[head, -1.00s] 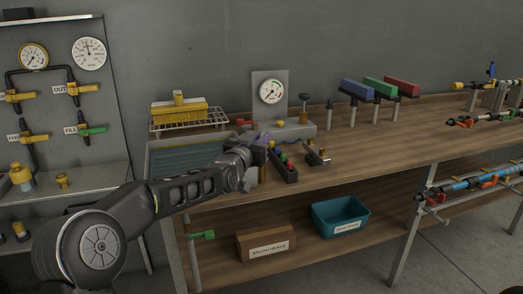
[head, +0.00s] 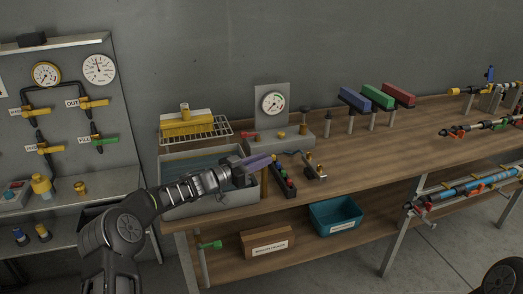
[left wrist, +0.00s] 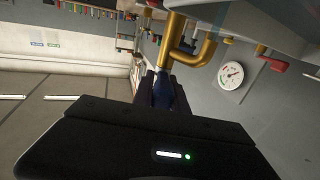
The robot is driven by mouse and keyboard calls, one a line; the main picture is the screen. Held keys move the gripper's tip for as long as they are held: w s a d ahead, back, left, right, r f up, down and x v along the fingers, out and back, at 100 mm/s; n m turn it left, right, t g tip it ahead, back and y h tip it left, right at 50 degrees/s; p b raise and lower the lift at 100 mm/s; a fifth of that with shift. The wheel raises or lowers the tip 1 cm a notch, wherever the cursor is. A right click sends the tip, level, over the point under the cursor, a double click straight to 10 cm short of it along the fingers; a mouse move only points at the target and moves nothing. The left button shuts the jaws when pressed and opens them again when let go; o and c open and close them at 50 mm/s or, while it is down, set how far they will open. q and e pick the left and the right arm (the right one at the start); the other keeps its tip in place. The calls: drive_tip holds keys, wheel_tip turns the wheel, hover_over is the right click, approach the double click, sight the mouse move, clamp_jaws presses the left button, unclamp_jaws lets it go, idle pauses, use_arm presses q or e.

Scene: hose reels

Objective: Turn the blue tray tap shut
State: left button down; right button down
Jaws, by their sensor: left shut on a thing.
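My left gripper (head: 244,170) reaches over the grey tray (head: 235,203) at the left end of the workbench. In the left wrist view its dark jaws (left wrist: 163,92) are shut on a dark blue handle, the blue tap handle (left wrist: 163,96). A brass pipe (left wrist: 172,42) with a bent spout rises directly behind the handle. In the head view a bluish-purple piece shows at the gripper's tip; I cannot tell whether it is the handle or a finger. The jaws hide much of the tap.
A yellow block (head: 186,122) sits on a wire rack behind the tray. A gauge panel (head: 272,104) stands beside it. A black holder (head: 284,181) with coloured knobs is close right of the gripper. A teal bin (head: 335,215) stands below.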

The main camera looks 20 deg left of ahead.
use_arm(q)
drive_tip(key=shift+m+g+h, duration=0.4)
drive_tip(key=c, duration=1.3)
unclamp_jaws()
drive_tip(key=shift+s+a, duration=0.25)
drive_tip(key=shift+a, duration=0.1)
drive_tip(key=b+v, duration=0.1)
drive_tip(key=v, duration=0.6)
drive_tip(key=shift+d+b, duration=0.1)
drive_tip(key=shift+b, duration=0.2)
